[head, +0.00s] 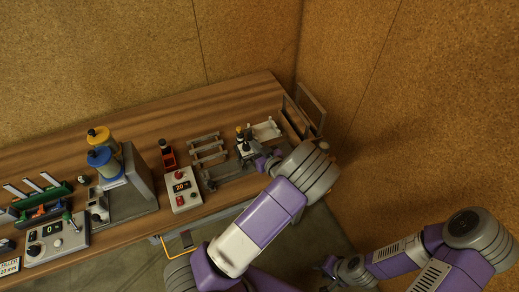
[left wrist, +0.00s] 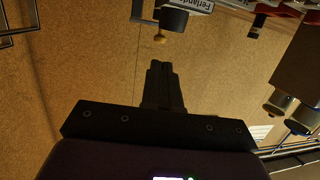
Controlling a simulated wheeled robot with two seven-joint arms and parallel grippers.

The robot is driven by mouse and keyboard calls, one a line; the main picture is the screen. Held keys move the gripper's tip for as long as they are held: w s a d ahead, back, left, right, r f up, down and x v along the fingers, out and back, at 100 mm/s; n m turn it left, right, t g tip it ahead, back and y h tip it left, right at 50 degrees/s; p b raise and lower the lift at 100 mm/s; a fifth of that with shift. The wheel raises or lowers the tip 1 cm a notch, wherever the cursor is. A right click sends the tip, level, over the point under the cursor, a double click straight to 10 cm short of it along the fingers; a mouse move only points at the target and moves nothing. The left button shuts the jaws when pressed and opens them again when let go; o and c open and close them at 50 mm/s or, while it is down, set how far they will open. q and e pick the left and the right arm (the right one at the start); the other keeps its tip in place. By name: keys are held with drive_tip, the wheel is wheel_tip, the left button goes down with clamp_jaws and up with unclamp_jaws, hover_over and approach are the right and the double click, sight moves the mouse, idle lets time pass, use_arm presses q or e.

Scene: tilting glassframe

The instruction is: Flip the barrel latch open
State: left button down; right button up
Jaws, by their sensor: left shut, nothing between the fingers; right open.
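My left gripper (head: 258,157) is over the right part of the bench, beside a small dark fixture with a yellow knob (head: 240,134). In the left wrist view its fingers (left wrist: 160,68) are shut together and empty. A dark block with a brass-yellow knob (left wrist: 160,37) shows just beyond the fingertips, apart from them. I cannot tell for sure which part is the barrel latch; my arm partly hides this area. A tilting frame (head: 312,107) stands at the bench's right end. My right gripper (head: 336,268) is open and empty, low at the lower right, away from the bench.
A control box with a lit display (head: 182,189), a grey rack (head: 209,150), a red-and-black device (head: 167,155) and blue and yellow canisters (head: 103,157) crowd the wooden bench (head: 225,98). Cork-coloured walls close off the back and right. The bench's back strip is clear.

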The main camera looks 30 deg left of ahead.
sight(240, 130)
use_arm(q)
drive_tip(key=x, duration=0.8)
drive_tip(key=shift+w+a+p, duration=0.25)
drive_tip(key=shift+a+p, duration=0.1)
